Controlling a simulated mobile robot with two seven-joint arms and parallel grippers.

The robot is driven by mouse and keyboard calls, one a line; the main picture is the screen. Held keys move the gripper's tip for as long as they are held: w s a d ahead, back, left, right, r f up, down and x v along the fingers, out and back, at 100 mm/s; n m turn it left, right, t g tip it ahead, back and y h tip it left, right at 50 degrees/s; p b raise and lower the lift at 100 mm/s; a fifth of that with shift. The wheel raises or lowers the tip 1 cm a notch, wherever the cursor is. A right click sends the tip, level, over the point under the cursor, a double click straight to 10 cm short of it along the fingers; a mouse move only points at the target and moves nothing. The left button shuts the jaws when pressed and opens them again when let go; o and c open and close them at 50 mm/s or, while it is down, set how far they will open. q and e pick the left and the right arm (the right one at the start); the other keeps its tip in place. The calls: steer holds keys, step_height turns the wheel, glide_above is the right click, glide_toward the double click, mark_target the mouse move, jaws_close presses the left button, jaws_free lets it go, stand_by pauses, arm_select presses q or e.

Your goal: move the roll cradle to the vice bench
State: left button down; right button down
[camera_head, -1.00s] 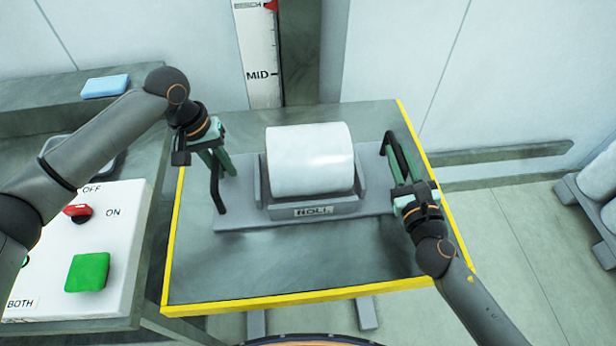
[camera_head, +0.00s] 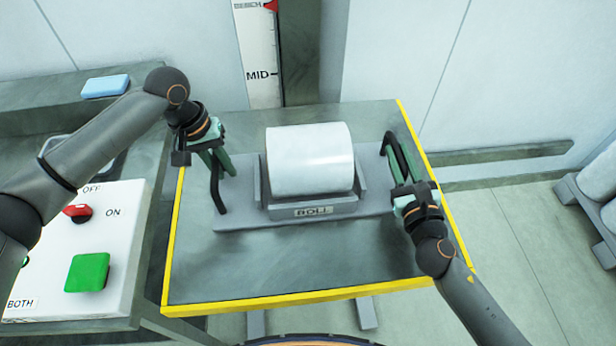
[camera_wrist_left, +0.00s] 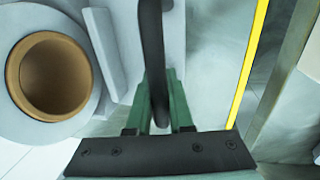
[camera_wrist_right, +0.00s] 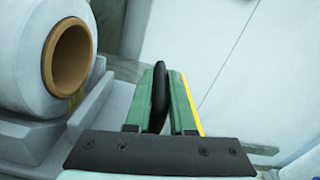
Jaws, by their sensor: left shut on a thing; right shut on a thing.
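The roll cradle (camera_head: 370,206) is a grey plate with raised supports and a front label. A thick white roll (camera_head: 310,160) lies in it; its brown core shows in the left wrist view (camera_wrist_left: 48,78) and the right wrist view (camera_wrist_right: 68,58). A black handle stands at each end of the plate. My left gripper (camera_head: 217,172) is shut on the left handle (camera_wrist_left: 152,45). My right gripper (camera_head: 398,180) is shut on the right handle (camera_wrist_right: 159,95). The cradle is level over the yellow-edged table (camera_head: 300,270); I cannot tell whether it touches the top. No vice is visible.
A white control box (camera_head: 125,225) with a red switch and green button stands left of the table. A blue block (camera_head: 105,86) lies on a ledge behind it. A wall scale (camera_head: 258,60) stands behind the table. More white rolls (camera_head: 598,195) sit at the far right.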

arm_select(q)
steer(key=shift+w+r, duration=0.2)
steer(key=shift+r, duration=0.1)
arm_select(e)
steer(key=shift+w+d+r, duration=0.15)
steer(key=shift+r, duration=0.3)
